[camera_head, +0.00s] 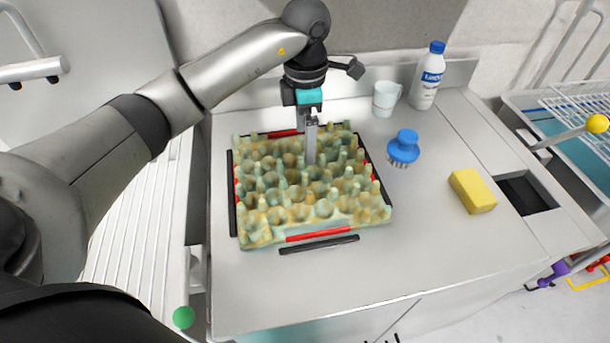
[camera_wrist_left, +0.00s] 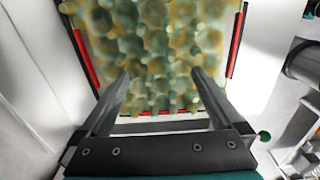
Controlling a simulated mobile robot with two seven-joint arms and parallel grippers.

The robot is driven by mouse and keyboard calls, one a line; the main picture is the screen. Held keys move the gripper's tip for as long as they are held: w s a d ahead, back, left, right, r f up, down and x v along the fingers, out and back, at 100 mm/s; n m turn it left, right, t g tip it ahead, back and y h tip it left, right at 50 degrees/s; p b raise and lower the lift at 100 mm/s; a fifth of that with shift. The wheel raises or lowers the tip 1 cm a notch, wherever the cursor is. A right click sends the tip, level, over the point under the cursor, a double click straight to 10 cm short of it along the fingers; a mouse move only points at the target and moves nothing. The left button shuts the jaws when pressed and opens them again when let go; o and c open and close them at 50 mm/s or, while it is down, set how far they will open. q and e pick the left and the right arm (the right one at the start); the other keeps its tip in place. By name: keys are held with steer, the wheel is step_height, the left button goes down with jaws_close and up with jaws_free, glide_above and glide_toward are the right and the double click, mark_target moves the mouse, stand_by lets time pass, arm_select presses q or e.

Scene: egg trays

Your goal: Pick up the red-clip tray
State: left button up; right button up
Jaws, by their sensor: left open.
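The egg tray (camera_head: 262,240) is a bumpy yellow-green sheet lying flat on the counter. Red clips, such as the front one (camera_head: 320,235), sit along its sides, with black bars beside them. My left gripper (camera_head: 310,158) points down over the far half of the tray, its fingers apart with nothing seen between them. In the left wrist view, the open fingers (camera_wrist_left: 160,75) reach over the edge of the tray (camera_wrist_left: 150,60), with red clips visible along three sides. Whether the fingertips touch the tray is unclear. My right gripper is not in view.
A white mug (camera_head: 386,98), a white bottle with a blue cap (camera_head: 427,77), a blue-handled brush (camera_head: 404,147) and a yellow sponge (camera_head: 473,191) stand right of the tray. A dark recess (camera_head: 527,192) lies farther right. The front counter (camera_head: 400,270) is clear.

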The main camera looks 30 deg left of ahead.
mark_target(303, 168)
arm_select(q)
step_height(303, 168, down, 4)
steer(key=shift+f, duration=0.15)
steer(key=shift+a+f, duration=0.15)
steer(key=shift+f, duration=1.3)
steer(key=shift+a+f, duration=0.1)
steer(key=shift+f, duration=1.3)
jaws_close()
